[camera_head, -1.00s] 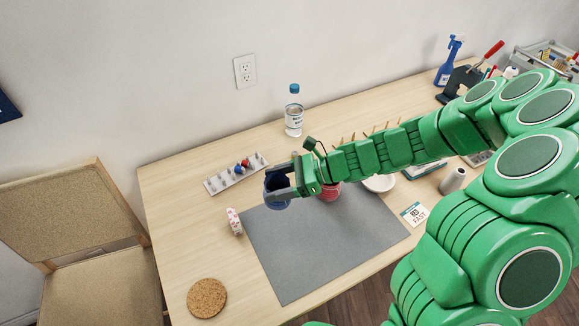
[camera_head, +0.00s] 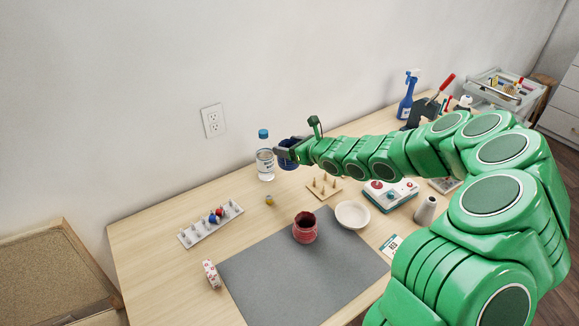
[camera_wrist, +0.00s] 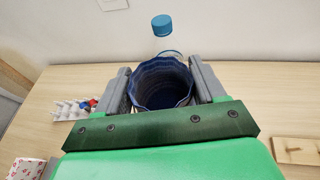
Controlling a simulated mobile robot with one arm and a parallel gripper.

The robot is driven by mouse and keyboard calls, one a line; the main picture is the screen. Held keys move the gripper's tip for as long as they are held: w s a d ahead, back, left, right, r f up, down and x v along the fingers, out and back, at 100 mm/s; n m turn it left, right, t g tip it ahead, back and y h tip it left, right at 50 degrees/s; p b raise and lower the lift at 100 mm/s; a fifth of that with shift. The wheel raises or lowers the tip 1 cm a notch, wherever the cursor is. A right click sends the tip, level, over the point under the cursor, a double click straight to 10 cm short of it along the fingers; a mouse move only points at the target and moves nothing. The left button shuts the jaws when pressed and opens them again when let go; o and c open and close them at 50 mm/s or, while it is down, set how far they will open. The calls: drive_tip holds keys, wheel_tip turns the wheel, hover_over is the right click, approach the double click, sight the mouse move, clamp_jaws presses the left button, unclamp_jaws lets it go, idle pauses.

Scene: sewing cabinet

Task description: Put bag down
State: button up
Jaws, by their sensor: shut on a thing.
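The blue bag (camera_head: 289,160) is round, open at the top and dark inside. My gripper (camera_head: 287,151) is shut on it near the back of the table, just right of the water bottle. In the wrist view the bag (camera_wrist: 162,84) sits between the two grey fingers of my gripper (camera_wrist: 163,90), its mouth facing the camera. Whether its base touches the table is hidden. A red bag (camera_head: 305,230) stands open on the grey mat (camera_head: 280,272), apart from my gripper.
The clear bottle (camera_head: 265,163) with a blue cap stands close beside the blue bag. A peg board (camera_head: 323,187), white bowl (camera_head: 352,214), spool rack (camera_head: 200,230) and a small yellowish item (camera_head: 269,199) lie nearby.

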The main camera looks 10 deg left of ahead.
drive_tip(key=shift+w+d+f+m+t+h, duration=0.2)
drive_tip(key=shift+w+d+f+m+t, duration=0.1)
drive_tip(key=shift+w+d, duration=0.25)
drive_tip(key=shift+w+d+f+m+t+h, duration=0.2)
drive_tip(key=shift+w+d+f+m+t, duration=0.1)
drive_tip(key=shift+w+d, duration=0.2)
drive_tip(key=w+a+f, duration=0.2)
drive_tip(key=w+f, duration=0.2)
drive_tip(key=w, duration=0.2)
drive_tip(key=w+a+f, duration=0.2)
drive_tip(key=w+f, duration=0.3)
drive_tip(key=w, duration=0.2)
drive_tip(key=shift+a+f, duration=0.25)
drive_tip(key=shift+a, duration=0.1)
drive_tip(key=shift+f, duration=0.1)
drive_tip(key=shift+w+a+f, duration=0.1)
drive_tip(key=shift+f, duration=1.55)
drive_tip(key=shift+f, duration=0.1)
